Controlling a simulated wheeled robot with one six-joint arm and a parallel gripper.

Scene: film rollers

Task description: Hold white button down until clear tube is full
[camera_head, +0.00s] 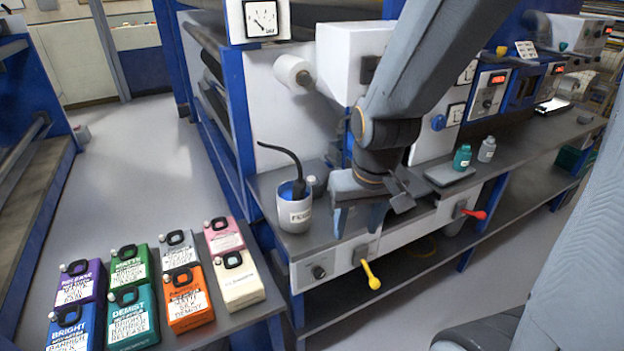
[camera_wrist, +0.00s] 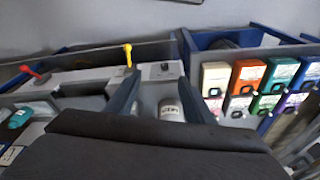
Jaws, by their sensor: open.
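My gripper (camera_head: 362,225) is open and empty, pointing down over the bench in front of the white machine. A white-grey labelled cup (camera_head: 295,212) with blue inside and a dark hose stands to its left. In the wrist view the cup (camera_wrist: 170,108) appears between my open fingers (camera_wrist: 160,100), apart from them. A small white round cap (camera_head: 311,180) shows behind the cup; I cannot tell whether it is the white button. I cannot make out a clear tube; my arm hides part of the machine front.
A yellow lever (camera_head: 370,275) and a red lever (camera_head: 474,214) stick out from the bench front. Teal (camera_head: 462,157) and grey (camera_head: 487,149) bottles stand to the right. Several coloured canisters (camera_head: 187,299) fill the lower-left table. Open floor (camera_head: 140,170) lies at left.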

